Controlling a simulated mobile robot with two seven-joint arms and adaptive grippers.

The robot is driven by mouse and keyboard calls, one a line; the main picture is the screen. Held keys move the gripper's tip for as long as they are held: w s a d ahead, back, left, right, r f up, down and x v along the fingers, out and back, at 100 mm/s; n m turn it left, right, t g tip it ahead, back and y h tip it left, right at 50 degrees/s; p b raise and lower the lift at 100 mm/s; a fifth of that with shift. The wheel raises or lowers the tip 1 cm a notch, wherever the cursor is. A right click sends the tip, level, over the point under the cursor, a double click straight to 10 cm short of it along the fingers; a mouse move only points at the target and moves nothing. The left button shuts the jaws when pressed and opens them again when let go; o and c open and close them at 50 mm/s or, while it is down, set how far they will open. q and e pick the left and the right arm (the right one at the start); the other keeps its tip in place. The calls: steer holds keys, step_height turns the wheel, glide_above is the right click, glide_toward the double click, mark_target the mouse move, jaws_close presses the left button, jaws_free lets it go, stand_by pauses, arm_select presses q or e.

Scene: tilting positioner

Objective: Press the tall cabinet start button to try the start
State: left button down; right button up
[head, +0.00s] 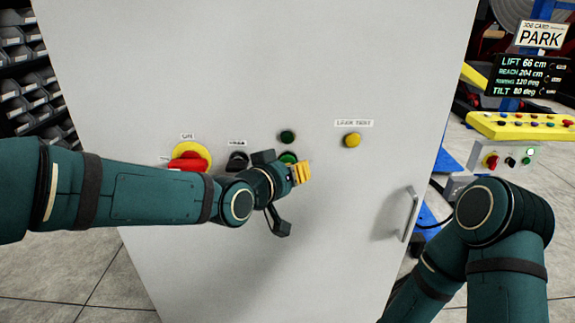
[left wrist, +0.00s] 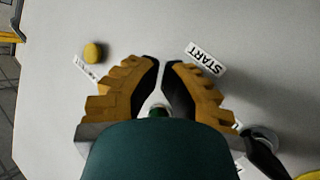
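The tall pale cabinet (head: 250,60) fills the middle of the head view. A green button (head: 288,158) on its front is partly covered by my left gripper (head: 303,173), whose yellow fingers are right by it. I cannot tell whether they touch. In the left wrist view the fingertips (left wrist: 161,64) are close together with nothing held between them. A START label (left wrist: 205,58) is beside the tips there. A small green part (left wrist: 158,112) shows below between the fingers. A dark green round fitting (head: 287,137) is above the green button. My right gripper is out of view.
A red and yellow switch (head: 190,158) and a black knob (head: 238,161) are left of the gripper. A yellow lamp test button (head: 352,140) is to the right. The cabinet handle (head: 412,212) sticks out low right. A yellow control panel (head: 520,125) stands beyond the cabinet.

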arm_select(q)
steer(key=shift+s, duration=0.5)
steer(key=s+b, duration=0.1)
steer(key=s, duration=0.4)
steer(key=shift+b, duration=0.4)
stand_by(0.4)
